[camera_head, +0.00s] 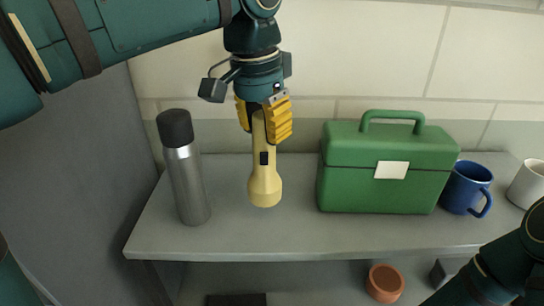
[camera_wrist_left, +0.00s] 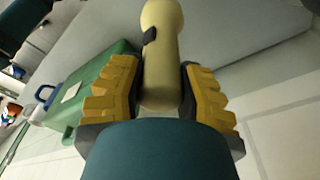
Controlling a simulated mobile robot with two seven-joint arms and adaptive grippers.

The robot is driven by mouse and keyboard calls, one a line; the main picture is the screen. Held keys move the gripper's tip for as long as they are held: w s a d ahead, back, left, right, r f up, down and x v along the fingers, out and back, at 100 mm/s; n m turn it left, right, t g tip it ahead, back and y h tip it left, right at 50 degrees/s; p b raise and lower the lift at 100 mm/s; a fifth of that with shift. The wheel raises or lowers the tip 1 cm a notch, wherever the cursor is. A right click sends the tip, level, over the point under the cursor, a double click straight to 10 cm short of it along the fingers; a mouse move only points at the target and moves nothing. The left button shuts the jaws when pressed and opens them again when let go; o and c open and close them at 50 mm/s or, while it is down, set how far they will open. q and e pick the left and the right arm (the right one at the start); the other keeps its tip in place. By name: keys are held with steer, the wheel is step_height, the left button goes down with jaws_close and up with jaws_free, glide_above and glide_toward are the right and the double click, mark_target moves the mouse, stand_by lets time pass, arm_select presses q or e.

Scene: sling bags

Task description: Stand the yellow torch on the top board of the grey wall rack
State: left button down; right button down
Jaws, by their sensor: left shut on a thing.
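The pale yellow torch (camera_head: 264,178) is upright, its wide head down, over the top board of the grey wall rack (camera_head: 300,234), between a steel flask and a green box. My left gripper (camera_head: 264,118) is shut on the torch's upper, narrow end from above. In the left wrist view the torch (camera_wrist_left: 163,60) sits between the yellow finger pads of my left gripper (camera_wrist_left: 162,95). I cannot tell whether the torch head touches the board. Part of my right arm shows at the lower right; its gripper is not in view.
A steel flask (camera_head: 187,180) with a black cap stands left of the torch. A green box (camera_head: 385,185) with a handle, a blue mug (camera_head: 464,188) and a white mug (camera_head: 527,186) stand to the right. Below the board is a terracotta pot (camera_head: 384,283). The board's front strip is clear.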

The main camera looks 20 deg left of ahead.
mark_target(265, 152)
arm_select(q)
steer(key=shift+f, duration=0.7)
steer(key=shift+f+b, duration=0.45)
steer(key=shift+f, duration=1.3)
steer(key=shift+f, duration=0.15)
steer(key=c, duration=0.7)
jaws_free()
steer(key=shift+o, duration=0.2)
steer(key=r+p, duration=0.1)
steer(key=r, duration=0.3)
steer(key=s+r+p, duration=0.1)
steer(key=r, duration=0.7)
steer(key=shift+s+a+r+p, duration=0.1)
steer(key=shift+s+a+p, duration=0.2)
steer(key=shift+p, duration=0.1)
